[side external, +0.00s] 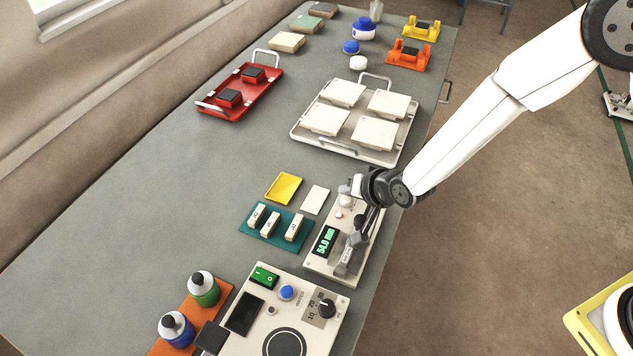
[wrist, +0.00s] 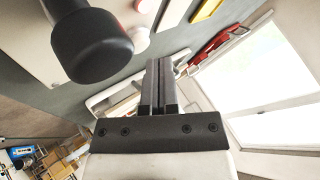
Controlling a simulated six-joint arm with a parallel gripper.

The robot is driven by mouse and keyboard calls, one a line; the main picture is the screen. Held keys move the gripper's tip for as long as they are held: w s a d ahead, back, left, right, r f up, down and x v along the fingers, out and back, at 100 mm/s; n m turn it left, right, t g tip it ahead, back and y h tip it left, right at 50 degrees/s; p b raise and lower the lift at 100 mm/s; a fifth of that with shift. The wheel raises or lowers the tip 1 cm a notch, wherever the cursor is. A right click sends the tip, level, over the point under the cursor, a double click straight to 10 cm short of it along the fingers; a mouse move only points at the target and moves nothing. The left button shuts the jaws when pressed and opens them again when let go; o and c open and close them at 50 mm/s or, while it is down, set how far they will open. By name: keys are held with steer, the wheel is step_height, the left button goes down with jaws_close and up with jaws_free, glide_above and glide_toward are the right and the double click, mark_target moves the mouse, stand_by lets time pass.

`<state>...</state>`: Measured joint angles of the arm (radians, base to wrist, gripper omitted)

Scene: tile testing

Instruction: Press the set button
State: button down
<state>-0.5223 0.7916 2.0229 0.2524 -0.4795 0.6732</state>
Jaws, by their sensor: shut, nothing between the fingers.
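A pale gauge device (side external: 318,264) with a green display reading about 54.0 mm stands at the table's right edge. Small round buttons, one white and one pinkish (side external: 338,214), lie at its far end; no label is readable, so I cannot tell which is set. In the side view my wrist is over the device's far end and the fingertips are unclear.
A black knob-like part (wrist: 93,46) is close beside my fingers. A teal block tray (side external: 270,240), yellow dish (side external: 284,187) and white tile (side external: 315,200) lie left of the gauge. A control box (side external: 262,312) is in front, a tile tray (side external: 298,128) behind.

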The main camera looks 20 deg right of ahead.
mark_target(348, 202)
steer(key=shift+f, duration=0.8)
stand_by(1.0)
steer(key=shift+r, duration=0.1)
stand_by(0.3)
steer(key=shift+r, duration=0.8)
steer(key=shift+r, duration=0.15)
steer(key=shift+r, duration=2.35)
